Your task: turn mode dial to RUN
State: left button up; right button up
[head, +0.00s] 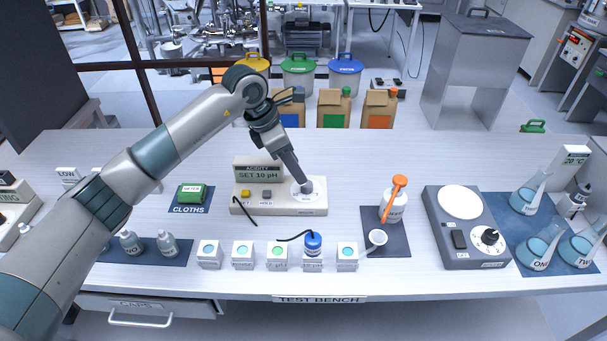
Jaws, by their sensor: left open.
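The acidity meter (278,206) is a cream box on the bench with a screen reading SET 10 pH, a yellow button and a grey button marked HOLD. At its right end is a white round dial plate (316,193). My left gripper (303,188) comes down over this plate from the upper left, with its fingertips at the dial knob. The fingers cover most of the knob, so its pointer and the mode it is set to cannot be read. I cannot tell whether the fingers touch it. My right gripper is not in view.
A hot-plate stirrer (467,252) with a black knob stands to the right, beside several flasks on a blue mat. A bottle with an orange top (393,204) is right of the meter. Small sample blocks line the front; cartons (334,110) stand behind.

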aim_at(307, 184)
pick_arm(q)
jog(key=p+x, duration=0.1)
jog(key=x, duration=0.4)
jog(key=shift+d, duration=0.1)
jog(key=shift+d+f+p, duration=0.15)
jog(key=shift+f+p, duration=0.2)
jog(key=shift+f, duration=0.25)
jog(key=c, duration=1.1)
jog(key=shift+o, duration=0.2)
